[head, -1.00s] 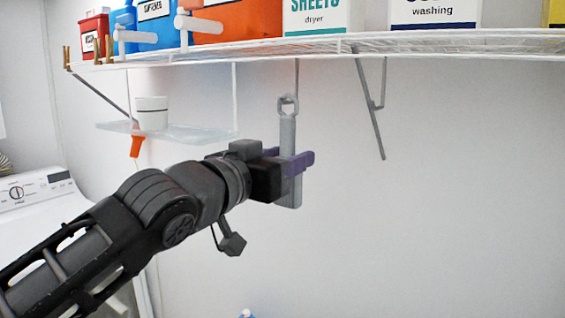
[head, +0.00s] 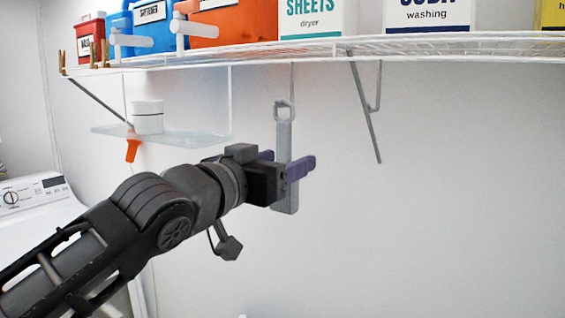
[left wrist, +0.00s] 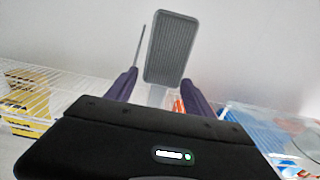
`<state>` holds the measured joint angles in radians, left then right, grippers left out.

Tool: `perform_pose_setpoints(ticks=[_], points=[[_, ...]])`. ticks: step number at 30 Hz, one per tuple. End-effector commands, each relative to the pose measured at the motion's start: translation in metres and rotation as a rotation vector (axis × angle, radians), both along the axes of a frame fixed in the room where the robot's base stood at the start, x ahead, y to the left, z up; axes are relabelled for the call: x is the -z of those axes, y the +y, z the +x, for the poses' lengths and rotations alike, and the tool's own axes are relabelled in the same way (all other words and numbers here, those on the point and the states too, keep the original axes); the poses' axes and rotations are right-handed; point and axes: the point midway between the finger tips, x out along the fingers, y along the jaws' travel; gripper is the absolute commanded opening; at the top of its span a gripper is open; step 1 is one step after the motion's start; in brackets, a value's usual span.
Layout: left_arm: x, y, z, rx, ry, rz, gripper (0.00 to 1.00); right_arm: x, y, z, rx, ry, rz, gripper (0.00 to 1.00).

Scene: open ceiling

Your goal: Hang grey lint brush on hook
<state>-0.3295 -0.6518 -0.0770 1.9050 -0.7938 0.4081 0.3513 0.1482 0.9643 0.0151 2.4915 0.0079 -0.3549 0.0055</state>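The grey lint brush (head: 284,135) hangs upright below the wire shelf, its ring at the top. A thin grey rod, which looks like the hook (head: 292,80), comes down from the shelf to that ring. I cannot tell whether it passes through the ring. My left gripper (head: 283,162) is around the brush's middle, one purple finger on each side. In the left wrist view the fingers (left wrist: 158,92) are apart, with room beside the narrow handle, and the brush's ridged head (left wrist: 171,48) shows beyond them. My right gripper is not in view.
The wire shelf (head: 430,46) runs above with boxes and bottles on it. A diagonal bracket (head: 364,105) hangs to the right. A clear small shelf (head: 190,140) with a white cup (head: 148,117) is left. A white washer (head: 35,215) stands far left. The wall at right is bare.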

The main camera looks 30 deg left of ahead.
Motion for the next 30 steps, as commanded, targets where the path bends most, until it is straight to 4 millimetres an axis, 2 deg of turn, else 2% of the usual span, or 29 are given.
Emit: perform_pose_setpoints(ticks=[3, 14, 17, 24, 30], points=[[0.0, 0.0, 0.0, 0.0, 0.0, 0.0, 0.7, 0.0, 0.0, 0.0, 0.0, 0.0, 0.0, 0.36], [0.001, 0.0, -0.006, -0.001, 0.0, 0.0, 0.7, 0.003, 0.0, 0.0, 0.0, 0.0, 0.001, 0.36], [0.002, 0.0, -0.018, -0.001, -0.003, -0.001, 0.7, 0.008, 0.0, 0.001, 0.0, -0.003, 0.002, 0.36], [0.002, 0.0, -0.058, -0.001, -0.004, -0.001, 0.7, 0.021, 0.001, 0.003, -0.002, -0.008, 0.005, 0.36], [0.001, -0.001, -0.077, 0.0, -0.001, 0.0, 0.7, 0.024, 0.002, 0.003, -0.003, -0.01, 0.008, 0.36]])
